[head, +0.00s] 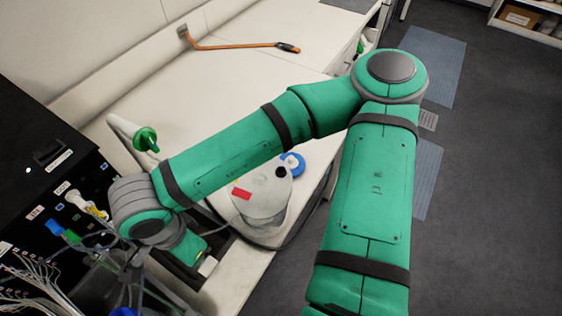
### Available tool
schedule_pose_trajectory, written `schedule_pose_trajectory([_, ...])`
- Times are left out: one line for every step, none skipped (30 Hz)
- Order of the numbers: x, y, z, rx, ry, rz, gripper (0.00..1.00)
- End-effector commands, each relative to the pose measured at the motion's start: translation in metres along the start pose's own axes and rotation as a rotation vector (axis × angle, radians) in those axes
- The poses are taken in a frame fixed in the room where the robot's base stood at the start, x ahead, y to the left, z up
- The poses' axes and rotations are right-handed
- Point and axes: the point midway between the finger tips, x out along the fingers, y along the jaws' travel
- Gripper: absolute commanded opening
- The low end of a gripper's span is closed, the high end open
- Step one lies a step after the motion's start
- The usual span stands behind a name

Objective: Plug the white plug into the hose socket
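A white connector with a yellow part (78,199) sits at the front of the black unit; I cannot tell if it is the white plug or the hose socket. Beside it are a blue connector (54,228) and a green one (72,238). My green arm reaches down and left, and my gripper (135,282) is at the lower left, just right of the unit's front. Its fingertips are not clear among the dark parts and cables, so I cannot see whether it holds anything.
A clear container (262,215) with a red label and black cap stands on the bench, right of my gripper. Thin white cables (40,280) crowd the lower left. An orange-handled tool (240,45) lies at the back. The bench middle (190,110) is clear.

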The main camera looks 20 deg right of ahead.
Motion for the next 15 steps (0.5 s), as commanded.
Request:
schedule_pose_trajectory([0.0007,0.0,0.0001,0.0,0.0,0.0,0.0])
schedule_pose_trajectory([0.0011,0.0,0.0001,0.0,0.0,0.0,0.0])
schedule_pose_trajectory([0.0017,0.0,0.0001,0.0,0.0,0.0,0.0])
schedule_pose_trajectory([0.0021,0.0,0.0001,0.0,0.0,0.0,0.0])
schedule_pose_trajectory([0.0024,0.0,0.0001,0.0,0.0,0.0,0.0])
schedule_pose_trajectory([0.0029,-0.0001,0.0,0.0,0.0,0.0,0.0])
schedule_pose_trajectory([0.0033,-0.0001,0.0,0.0,0.0,0.0,0.0])
schedule_pose_trajectory([0.0037,-0.0001,0.0,0.0,0.0,0.0,0.0])
schedule_pose_trajectory([0.0042,-0.0002,0.0,0.0,0.0,0.0,0.0])
schedule_pose_trajectory([0.0045,-0.0002,0.0,0.0,0.0,-0.001,0.0])
schedule_pose_trajectory([0.0049,-0.0003,0.0,0.0,0.0,-0.001,0.0])
schedule_pose_trajectory([0.0054,-0.0003,0.0,0.0,0.0,-0.001,0.0])
schedule_pose_trajectory([0.0058,-0.0003,0.0,0.0,0.0,-0.001,0.0])
schedule_pose_trajectory([0.0061,-0.0003,0.0001,0.0,0.0,-0.001,0.0])
schedule_pose_trajectory([0.0066,-0.0003,0.0001,0.0,0.0,-0.001,0.0])
